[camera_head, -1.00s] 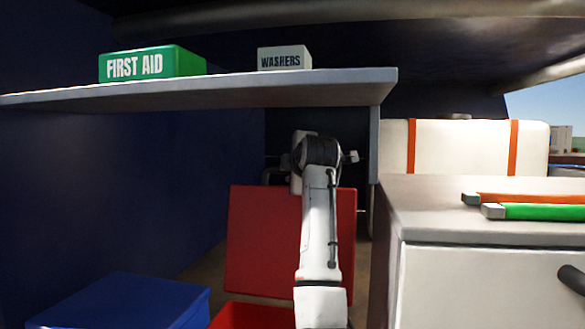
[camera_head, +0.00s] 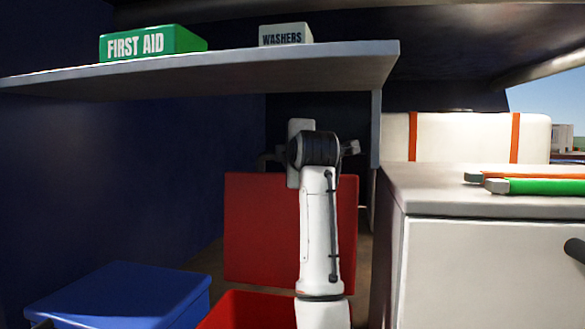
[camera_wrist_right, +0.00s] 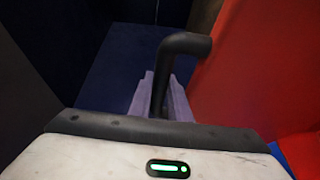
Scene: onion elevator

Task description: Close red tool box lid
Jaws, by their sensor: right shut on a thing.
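The red tool box (camera_head: 235,312) is at the bottom centre of the head view, partly cut off by the frame. Its red lid (camera_head: 258,235) stands open, nearly upright, behind the box. My right arm crosses in front of the lid's right part, and its gripper is hidden in the head view. In the right wrist view, my right gripper (camera_wrist_right: 160,95) is shut on a black bent handle (camera_wrist_right: 185,45). The red lid (camera_wrist_right: 255,70) fills the right side of that view. My left gripper is not in view.
A blue box (camera_head: 120,295) stands at the lower left. A grey shelf (camera_head: 220,75) overhangs, bearing a green first aid box (camera_head: 150,43) and a washers box (camera_head: 285,34). A white cabinet (camera_head: 490,265) at the right carries orange and green tools. A dark wall closes the left.

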